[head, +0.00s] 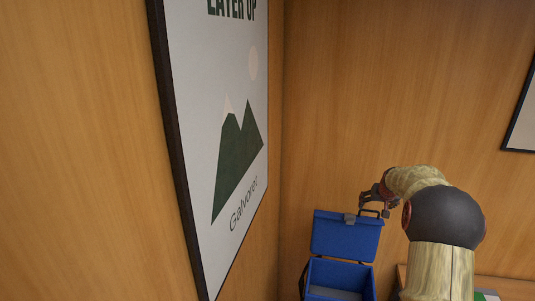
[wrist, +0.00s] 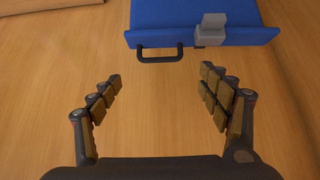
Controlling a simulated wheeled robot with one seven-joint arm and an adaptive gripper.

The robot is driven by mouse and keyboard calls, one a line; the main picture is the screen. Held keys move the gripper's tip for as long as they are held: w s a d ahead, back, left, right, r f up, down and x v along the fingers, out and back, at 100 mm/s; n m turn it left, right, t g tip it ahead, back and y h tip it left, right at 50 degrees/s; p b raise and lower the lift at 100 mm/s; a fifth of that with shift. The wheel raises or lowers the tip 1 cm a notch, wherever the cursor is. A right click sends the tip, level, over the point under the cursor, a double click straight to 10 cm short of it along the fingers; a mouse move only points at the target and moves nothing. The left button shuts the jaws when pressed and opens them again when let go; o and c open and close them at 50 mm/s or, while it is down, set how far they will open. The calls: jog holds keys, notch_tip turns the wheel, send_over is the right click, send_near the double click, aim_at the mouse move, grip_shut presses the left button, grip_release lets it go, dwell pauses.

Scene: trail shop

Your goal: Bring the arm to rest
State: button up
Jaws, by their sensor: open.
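My gripper (wrist: 158,88) is open and empty in the wrist view, its two segmented fingers spread wide apart. Just beyond the fingertips is the raised lid (wrist: 165,22) of a blue box, with a black handle (wrist: 160,56) and a grey latch (wrist: 210,30). The handle lies beyond the gap between the fingers, and nothing is between them. In the head view my gripper (head: 376,196) is small, near the top edge of the open lid (head: 345,238). My arm reaches toward it from the lower right. Whether the gripper touches the lid is not clear there.
The blue box (head: 340,275) stands open in the corner between wood-panelled walls. A framed mountain poster (head: 215,150) hangs on the left wall. Another dark-framed picture (head: 522,125) hangs at the right. A wooden surface (head: 510,287) with a green item is at the lower right.

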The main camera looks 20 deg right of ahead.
jog(key=s+a+f+n+y+b, duration=0.1)
jog(key=s+a+f+n+b, duration=0.1)
jog(key=s+a+f+b, duration=0.5)
jog(key=s+a+f+n+y+b, duration=0.1)
jog(key=s+a+f+b, duration=0.6)
jog(key=s+a+b, duration=0.7)
jog(key=s+a+f+n+g+y+b, duration=0.1)
jog(key=s+a+f+n+b, duration=0.2)
jog(key=s+a, duration=1.7)
jog(key=a+f+b, duration=0.4)
jog(key=a+b, duration=0.2)
jog(key=b, duration=0.2)
jog(key=shift+a+f+y, duration=0.25)
jog(key=shift+f+y, duration=0.15)
